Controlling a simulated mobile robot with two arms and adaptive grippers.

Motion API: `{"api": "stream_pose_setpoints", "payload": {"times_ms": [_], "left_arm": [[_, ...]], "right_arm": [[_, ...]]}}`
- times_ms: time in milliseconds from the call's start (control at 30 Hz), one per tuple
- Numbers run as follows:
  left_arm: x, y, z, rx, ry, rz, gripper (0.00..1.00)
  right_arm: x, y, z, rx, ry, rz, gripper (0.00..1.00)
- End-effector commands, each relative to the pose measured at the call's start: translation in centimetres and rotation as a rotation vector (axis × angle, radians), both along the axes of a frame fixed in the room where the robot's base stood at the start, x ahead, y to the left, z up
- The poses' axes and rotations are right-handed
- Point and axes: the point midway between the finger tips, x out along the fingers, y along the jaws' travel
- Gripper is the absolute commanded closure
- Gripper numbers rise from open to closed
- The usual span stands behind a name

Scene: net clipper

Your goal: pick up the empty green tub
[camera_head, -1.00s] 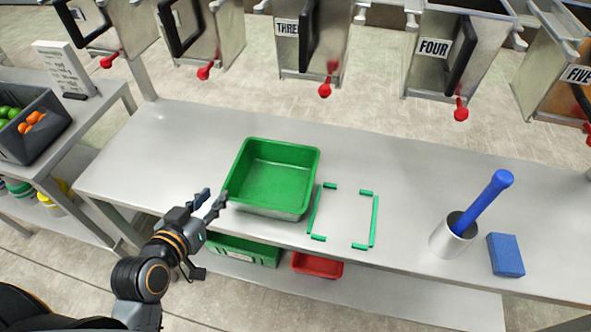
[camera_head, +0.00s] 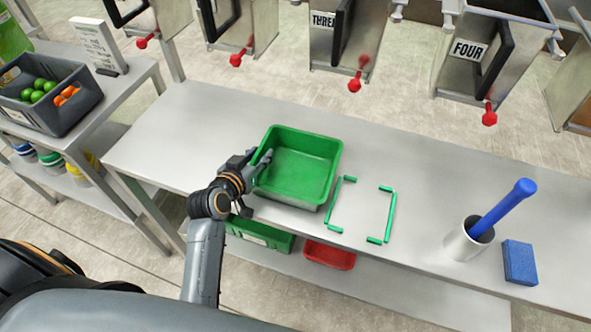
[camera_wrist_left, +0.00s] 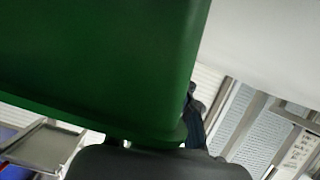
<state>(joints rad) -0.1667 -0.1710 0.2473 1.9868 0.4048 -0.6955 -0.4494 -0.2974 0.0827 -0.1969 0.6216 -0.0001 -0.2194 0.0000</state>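The empty green tub (camera_head: 298,170) sits upright on the steel counter, left of a rectangle of green corner marks (camera_head: 362,209). My left gripper (camera_head: 262,166) is at the tub's left wall, with a fingertip showing over the rim. In the left wrist view the tub's green wall (camera_wrist_left: 90,60) fills the upper left, and one dark finger (camera_wrist_left: 194,122) shows beside its edge. The other finger is hidden there, so I cannot tell whether the grip is closed. My right gripper is not in view.
The steel counter (camera_head: 425,205) is bare around the marks. A blue-handled tool (camera_head: 505,206) stands in a metal cup (camera_head: 464,243) beside a blue block (camera_head: 520,262). Below are a green bin (camera_head: 259,235) and a red bin (camera_head: 330,256). A fruit crate (camera_head: 60,117) stands left.

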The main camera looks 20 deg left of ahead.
Motion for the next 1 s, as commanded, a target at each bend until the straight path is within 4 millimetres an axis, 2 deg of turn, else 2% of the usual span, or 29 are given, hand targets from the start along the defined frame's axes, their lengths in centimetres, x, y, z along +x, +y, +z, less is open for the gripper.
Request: {"api": "stream_pose_setpoints", "payload": {"times_ms": [200, 333, 367, 800, 1000], "left_arm": [[0.1, 0.0, -0.1, 0.000, 0.000, 0.000, 0.70], [0.1, 0.0, -0.1, 0.000, 0.000, 0.000, 0.96], [0.1, 0.0, -0.1, 0.000, 0.000, 0.000, 1.00], [0.1, 0.0, 0.2, 0.000, -0.002, 0.000, 1.00], [0.1, 0.0, 2.0, 0.002, -0.007, 0.000, 1.00]], "right_arm": [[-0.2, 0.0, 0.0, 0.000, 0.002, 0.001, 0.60], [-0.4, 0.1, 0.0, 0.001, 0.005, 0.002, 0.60], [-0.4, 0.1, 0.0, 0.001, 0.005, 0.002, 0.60], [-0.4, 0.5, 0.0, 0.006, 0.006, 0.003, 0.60], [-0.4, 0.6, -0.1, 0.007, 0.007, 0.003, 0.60]]}}
